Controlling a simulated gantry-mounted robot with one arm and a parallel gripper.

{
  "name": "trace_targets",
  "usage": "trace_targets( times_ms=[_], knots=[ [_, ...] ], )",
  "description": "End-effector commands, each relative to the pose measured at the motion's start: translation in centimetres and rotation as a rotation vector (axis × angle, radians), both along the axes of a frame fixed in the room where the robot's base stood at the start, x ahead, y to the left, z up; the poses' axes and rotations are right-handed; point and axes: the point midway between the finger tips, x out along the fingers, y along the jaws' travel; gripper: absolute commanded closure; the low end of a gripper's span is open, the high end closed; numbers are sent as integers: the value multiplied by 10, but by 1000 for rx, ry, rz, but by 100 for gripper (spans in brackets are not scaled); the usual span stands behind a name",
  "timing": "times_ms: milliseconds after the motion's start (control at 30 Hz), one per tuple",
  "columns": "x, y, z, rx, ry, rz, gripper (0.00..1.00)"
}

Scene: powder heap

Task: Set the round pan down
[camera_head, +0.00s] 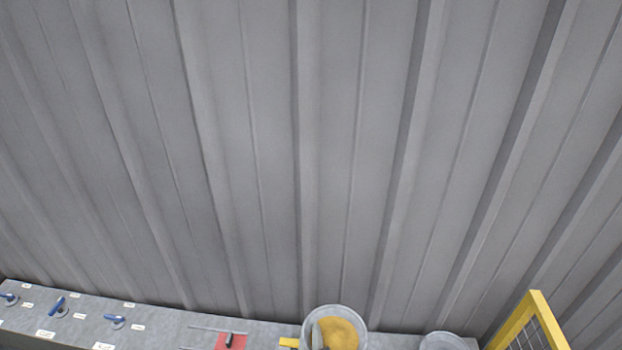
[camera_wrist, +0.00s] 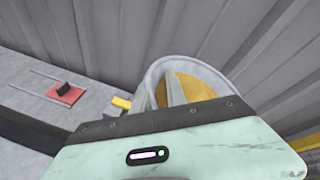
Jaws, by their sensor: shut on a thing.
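The round pan (camera_head: 360,318) is grey-white with a yellow heap (camera_head: 342,332) in it, at the bottom edge of the head view. In the wrist view the pan (camera_wrist: 222,68) shows behind my gripper, with yellow powder (camera_wrist: 196,87) inside. My gripper (camera_wrist: 173,90) is shut on the pan, its grey fingers on the pan's left side. The exact grip is partly hidden by my pale green gripper body. I cannot tell whether the pan touches the bench.
A grey bench (camera_head: 172,326) runs along a ribbed metal wall (camera_head: 300,150). Left of the pan are a yellow block (camera_wrist: 122,103) and a red plate (camera_wrist: 65,94) with a black piece. Blue-handled items (camera_head: 116,321) lie farther left. Another round grey vessel (camera_head: 442,341) and a yellow frame (camera_head: 538,305) are right.

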Motion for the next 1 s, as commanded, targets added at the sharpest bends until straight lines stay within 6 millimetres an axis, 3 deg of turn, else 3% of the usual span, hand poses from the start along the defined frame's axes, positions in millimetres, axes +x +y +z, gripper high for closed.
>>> trace_targets(
  times_ms=[33,500,700,1000],
  knots=[
    [-6,1,24,1,2,1,100],
    [-63,1,125,-1,3,3,100],
    [-76,0,147,-4,0,5,100],
    [-79,-1,149,-6,-2,6,100]
  ],
)
